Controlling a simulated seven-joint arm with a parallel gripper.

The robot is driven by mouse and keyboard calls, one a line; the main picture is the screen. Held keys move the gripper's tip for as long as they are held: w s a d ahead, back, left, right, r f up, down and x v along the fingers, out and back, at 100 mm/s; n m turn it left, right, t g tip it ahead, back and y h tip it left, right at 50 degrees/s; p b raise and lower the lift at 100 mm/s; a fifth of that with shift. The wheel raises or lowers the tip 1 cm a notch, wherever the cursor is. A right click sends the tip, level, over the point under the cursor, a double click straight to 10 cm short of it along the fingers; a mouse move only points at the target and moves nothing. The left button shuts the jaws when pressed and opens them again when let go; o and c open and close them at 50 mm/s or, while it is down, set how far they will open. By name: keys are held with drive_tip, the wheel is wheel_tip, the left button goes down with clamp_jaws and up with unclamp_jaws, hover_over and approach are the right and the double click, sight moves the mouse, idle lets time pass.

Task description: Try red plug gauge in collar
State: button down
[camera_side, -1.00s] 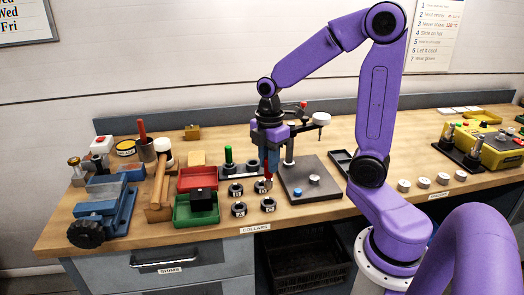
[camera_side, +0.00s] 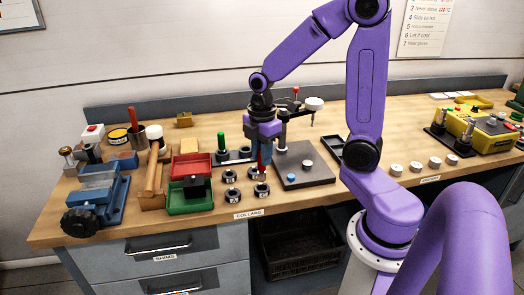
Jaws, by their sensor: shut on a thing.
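My gripper (camera_side: 264,160) points down over the row of collars and is shut on the red plug gauge (camera_side: 261,163). Only part of the red gauge shows between the blue fingers. Its lower end is close by the back right collar (camera_side: 254,174); I cannot tell whether it is in the bore or just above or beside it. The other dark ring collars stand near it: back left (camera_side: 229,176), front left (camera_side: 231,195) and front right (camera_side: 261,190). A green plug gauge (camera_side: 221,141) stands upright in a dark holder behind the collars.
Red (camera_side: 191,166) and green (camera_side: 190,198) trays lie left of the collars. A dark plate (camera_side: 304,176) with a gauge stand is close on the right. A blue vice (camera_side: 98,195) and a hammer (camera_side: 153,180) are further left. The bench's front edge is close before the collars.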

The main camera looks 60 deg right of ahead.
sight(262, 172)
drive_tip(key=shift+f, duration=2.05)
idle(1.5)
idle(0.4)
drive_tip(key=shift+r, duration=3)
